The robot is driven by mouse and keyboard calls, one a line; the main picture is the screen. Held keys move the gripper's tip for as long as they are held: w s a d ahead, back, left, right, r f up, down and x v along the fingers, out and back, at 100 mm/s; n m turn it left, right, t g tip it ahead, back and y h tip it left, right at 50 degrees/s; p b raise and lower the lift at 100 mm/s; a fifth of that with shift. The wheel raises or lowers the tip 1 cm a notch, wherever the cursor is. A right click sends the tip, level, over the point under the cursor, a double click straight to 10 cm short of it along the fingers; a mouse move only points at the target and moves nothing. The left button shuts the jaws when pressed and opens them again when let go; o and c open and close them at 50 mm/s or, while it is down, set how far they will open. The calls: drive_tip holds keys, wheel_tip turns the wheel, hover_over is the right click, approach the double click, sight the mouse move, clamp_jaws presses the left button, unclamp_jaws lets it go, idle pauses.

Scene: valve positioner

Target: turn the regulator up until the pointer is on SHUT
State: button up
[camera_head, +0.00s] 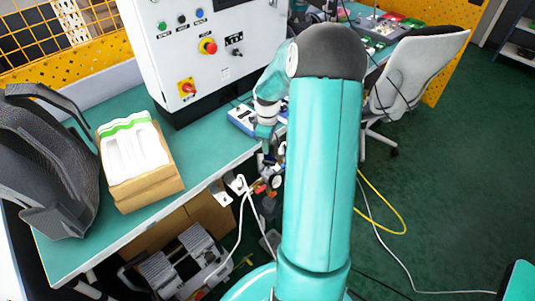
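My arm reaches down over the bench edge, and my gripper (266,146) points down in front of the edge. The gripper is small here and partly behind my arm, so I cannot tell whether its fingers are open or shut. Just below it is a cluster of small fittings (262,187) with red and blue parts and round gauge-like shapes, at the bench's front edge. The regulator is probably among these, but I cannot single it out. No pointer or SHUT mark can be read. I cannot tell whether the gripper touches anything.
A blue-and-white box (242,118) lies on the teal bench (205,150), beside a white control cabinet (210,60). A cardboard box with white trays (145,185) and a dark backpack (45,165) are at left. White cables hang below the fittings. A chair (420,75) and yellow hose (385,225) are right.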

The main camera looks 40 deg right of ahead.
wheel_tip(320, 180, up, 4)
drive_tip(key=shift+f, duration=0.2)
idle(0.4)
drive_tip(key=s+a+r+m+t+h, duration=0.2)
drive_tip(key=s+a+r+m, duration=0.1)
drive_tip(key=a+r, duration=1.25)
drive_tip(key=s+a+r+m+t+y, duration=0.1)
drive_tip(key=s+a+r, duration=0.2)
drive_tip(key=s+a, duration=0.4)
drive_tip(key=s+a+r+m+t+y, duration=0.1)
drive_tip(key=s+a+r+m+t, duration=0.1)
drive_tip(key=s+a, duration=0.4)
drive_tip(key=shift+s+a+r+t, duration=0.35)
drive_tip(key=shift+a+r, duration=0.2)
drive_tip(key=shift+a, duration=0.7)
drive_tip(key=shift+d, duration=0.1)
